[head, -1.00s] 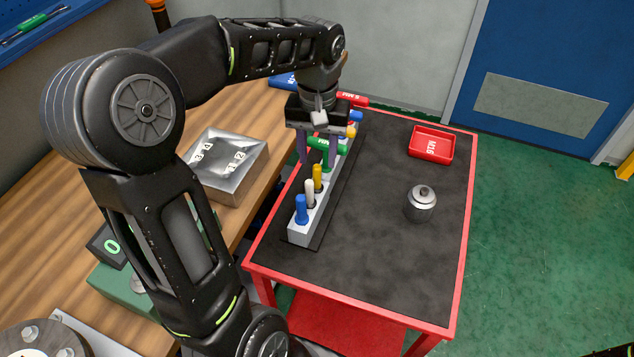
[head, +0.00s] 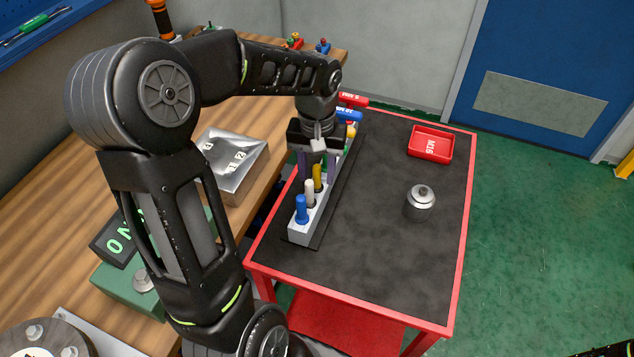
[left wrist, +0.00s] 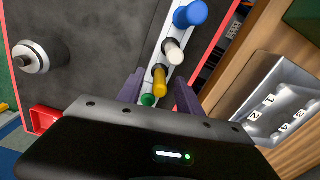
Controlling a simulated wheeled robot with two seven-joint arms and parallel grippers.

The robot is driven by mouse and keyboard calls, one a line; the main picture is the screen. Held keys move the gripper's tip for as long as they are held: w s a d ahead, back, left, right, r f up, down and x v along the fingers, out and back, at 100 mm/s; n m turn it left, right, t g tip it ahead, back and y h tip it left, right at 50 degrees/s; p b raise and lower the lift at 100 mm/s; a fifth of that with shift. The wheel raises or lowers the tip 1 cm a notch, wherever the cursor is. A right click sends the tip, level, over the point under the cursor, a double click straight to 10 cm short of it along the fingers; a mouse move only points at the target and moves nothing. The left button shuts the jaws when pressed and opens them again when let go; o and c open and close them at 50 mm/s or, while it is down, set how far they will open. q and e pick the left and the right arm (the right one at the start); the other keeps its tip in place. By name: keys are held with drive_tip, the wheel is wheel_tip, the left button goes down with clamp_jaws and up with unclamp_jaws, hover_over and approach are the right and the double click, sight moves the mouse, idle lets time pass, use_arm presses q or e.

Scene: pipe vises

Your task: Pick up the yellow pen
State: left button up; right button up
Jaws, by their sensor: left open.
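The yellow pen (head: 317,177) stands upright in a long grey holder (head: 300,237) on the cart, in a row with a white pen (head: 309,193) and a blue pen (head: 301,209). My left gripper (head: 316,172) is open, pointing down over the row by the yellow pen. In the left wrist view the yellow pen (left wrist: 160,80) shows between the two purple fingers (left wrist: 158,90), with a green pen (left wrist: 148,100) just below it in the picture. I cannot tell whether the fingers touch it.
The red-edged cart has a dark mat (head: 375,240). A metal box (head: 236,165) sits on the wooden bench at left. The cart's front middle is clear.

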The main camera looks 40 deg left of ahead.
idle(0.4)
use_arm(q)
clamp_jaws()
